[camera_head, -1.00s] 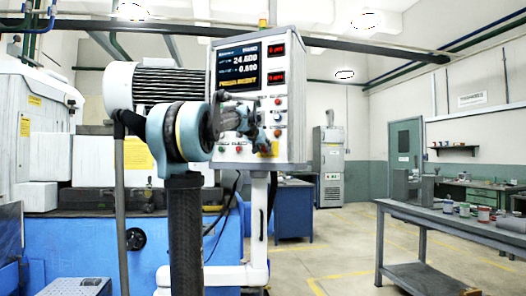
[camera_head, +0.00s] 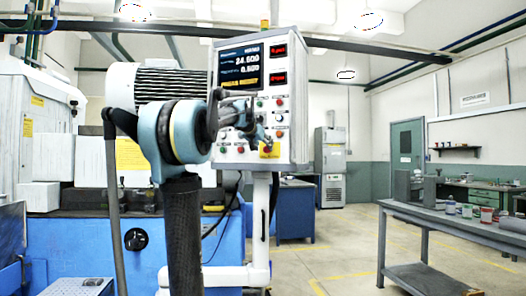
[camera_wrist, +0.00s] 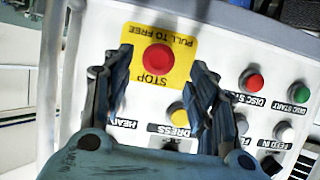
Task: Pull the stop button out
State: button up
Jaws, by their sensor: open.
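The stop button (camera_wrist: 158,58) is a round red knob on a yellow plate (camera_wrist: 181,47) that reads STOP and PULL TO FREE, upside down in the wrist view. My gripper (camera_wrist: 162,62) is open, with one dark finger on each side of the yellow plate and the red knob between the fingertips. I cannot tell how far the fingertips are from the panel. In the head view, the yellow plate (camera_head: 269,150) shows at the lower right of the control panel (camera_head: 292,100), and my gripper (camera_head: 258,132) is just above and left of it.
In the wrist view a yellow button (camera_wrist: 178,112), a red button (camera_wrist: 252,80), a green button (camera_wrist: 299,88) and a white knob (camera_wrist: 284,131) lie close by the fingers. The grinder (camera_head: 80,240) stands left; a grey table (camera_head: 450,218) stands right. Open floor (camera_head: 340,250) lies between.

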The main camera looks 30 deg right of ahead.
jog(key=v, duration=0.8)
jog(key=shift+a, duration=0.2)
jog(key=s+a+f+n+g+y, duration=0.1)
jog(key=s+a+f+n+y, duration=0.2)
jog(key=a+f, duration=1.05)
jog(key=s+a+f+n+g+y, duration=0.1)
jog(key=s+a+f+n+y, duration=0.3)
jog(key=a+f, duration=1)
jog(key=s+a+f+n+g+y, duration=0.1)
jog(key=s+a+f, duration=0.4)
jog(key=f, duration=0.5)
jog(key=s+a+f+n+g+y, duration=0.1)
jog(key=s+a+f+n, duration=0.1)
jog(key=s+a+f, duration=0.3)
jog(key=s+a+f+n+g+y, duration=0.1)
jog(key=s+a+f, duration=0.4)
jog(key=s+f, duration=0.6)
notch_tip(320, 180, down, 6)
jog(key=shift+y, duration=0.6)
jog(key=shift+a, duration=0.15)
